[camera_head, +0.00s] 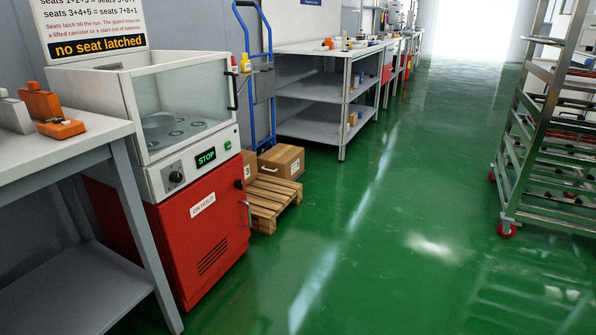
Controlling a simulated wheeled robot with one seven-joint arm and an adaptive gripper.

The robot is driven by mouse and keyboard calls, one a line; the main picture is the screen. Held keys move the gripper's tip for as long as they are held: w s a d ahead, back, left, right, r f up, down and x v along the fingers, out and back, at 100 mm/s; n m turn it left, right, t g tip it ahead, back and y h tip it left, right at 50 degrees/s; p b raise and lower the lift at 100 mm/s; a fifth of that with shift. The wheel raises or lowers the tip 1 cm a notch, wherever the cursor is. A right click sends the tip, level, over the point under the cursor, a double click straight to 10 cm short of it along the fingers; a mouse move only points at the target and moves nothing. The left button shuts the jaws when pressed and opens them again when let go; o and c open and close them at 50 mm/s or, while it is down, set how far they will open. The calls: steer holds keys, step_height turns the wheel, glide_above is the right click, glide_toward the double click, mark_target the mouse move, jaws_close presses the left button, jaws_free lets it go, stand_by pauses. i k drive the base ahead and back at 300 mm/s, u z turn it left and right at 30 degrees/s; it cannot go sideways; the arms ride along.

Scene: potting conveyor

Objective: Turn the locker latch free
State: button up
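A red cabinet (208,240) stands at the left under a white machine, with an "ON HOLD" label (203,205) and slanted vents on its front. A slim metal handle or latch (248,209) sits at the right edge of its front. I cannot tell whether this is the locker latch or how it is turned. The cabinet front looks closed. My gripper is not in view.
The white machine (160,184) above has a clear hood, a knob and a "STOP" display. A grey bench (75,150) stands close at left. A pallet (270,200) with boxes and a blue hand truck (268,110) are behind. A rack (540,130) stands right. The green floor between is clear.

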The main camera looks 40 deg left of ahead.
mark_target(238, 184)
steer(key=u, duration=0.4)
steer(key=i, duration=1.25)
steer(key=u, duration=0.9)
